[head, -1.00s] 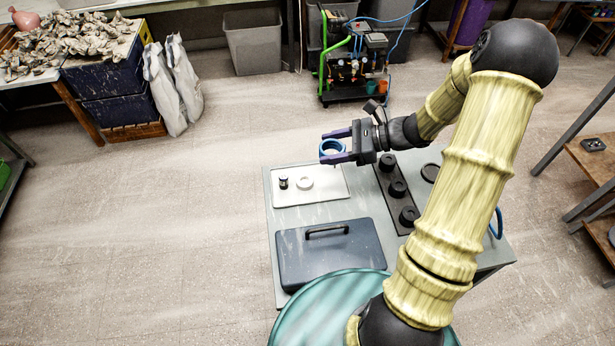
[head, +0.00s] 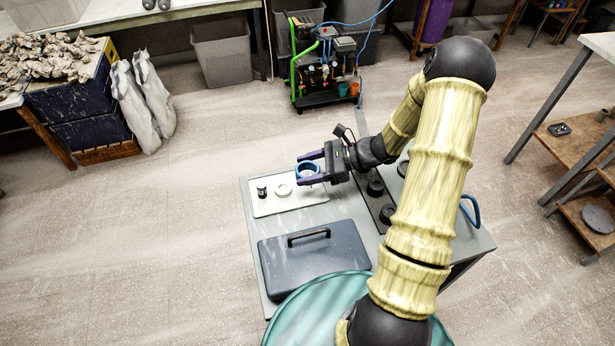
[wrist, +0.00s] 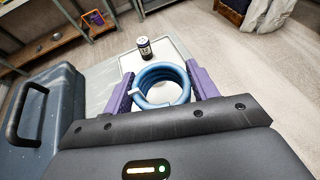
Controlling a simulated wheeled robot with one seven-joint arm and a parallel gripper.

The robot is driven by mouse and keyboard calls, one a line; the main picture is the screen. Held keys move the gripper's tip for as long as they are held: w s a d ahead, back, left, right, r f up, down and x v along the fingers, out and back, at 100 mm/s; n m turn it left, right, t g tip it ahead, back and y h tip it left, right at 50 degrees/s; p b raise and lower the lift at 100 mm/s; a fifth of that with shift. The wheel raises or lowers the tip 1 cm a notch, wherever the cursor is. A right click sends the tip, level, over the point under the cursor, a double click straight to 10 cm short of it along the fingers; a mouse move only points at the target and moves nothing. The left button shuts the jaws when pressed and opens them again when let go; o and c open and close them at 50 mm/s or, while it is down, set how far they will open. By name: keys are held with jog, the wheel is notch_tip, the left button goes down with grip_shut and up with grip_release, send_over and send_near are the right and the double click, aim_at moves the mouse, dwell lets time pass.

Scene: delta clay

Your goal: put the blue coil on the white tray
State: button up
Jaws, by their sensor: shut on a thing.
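The blue coil (head: 307,169) is held between the two purple fingers of my gripper (head: 304,169). In the wrist view the coil (wrist: 150,98) shows as stacked blue rings with a pale band, and a finger is on each side. The white tray (head: 300,201) lies flat on the grey table. The coil appears over the tray's far right part; I cannot tell whether it touches it. The tray (wrist: 178,50) is partly hidden behind the coil in the wrist view.
A dark blue case with a handle (head: 313,262) lies nearer on the table (head: 252,234). A dark strip with black round pieces (head: 375,188) is right of the tray, partly behind my arm. A teal round surface (head: 320,311) is at the front. The tray's near right area is clear.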

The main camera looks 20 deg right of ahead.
jog(key=shift+f, duration=1.85)
jog(key=o, duration=1)
jog(key=shift+c, duration=0.2)
jog(key=v, duration=1.2)
